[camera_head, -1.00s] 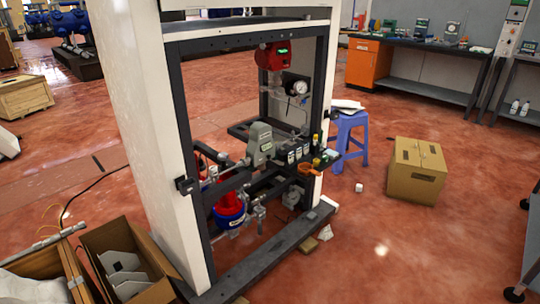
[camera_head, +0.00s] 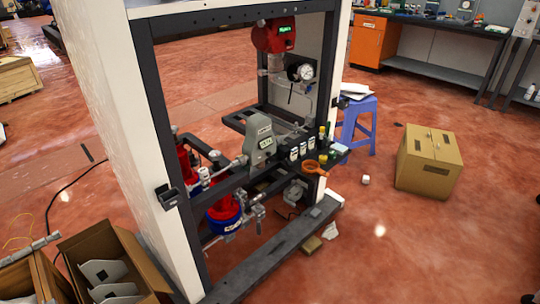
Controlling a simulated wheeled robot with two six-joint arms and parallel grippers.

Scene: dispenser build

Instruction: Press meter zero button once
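A red meter head (camera_head: 273,36) with a lit green display hangs near the top of the open dispenser frame. A round white pressure gauge (camera_head: 305,72) sits just below it to the right. Lower in the frame, a grey unit (camera_head: 258,143) with a small pale display is mounted on a dark cross rail. The zero button is too small to make out on either unit. Neither of my grippers shows in the head view.
The white and black dispenser frame (camera_head: 122,120) stands close in front. Open cardboard boxes (camera_head: 108,265) lie at the lower left.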

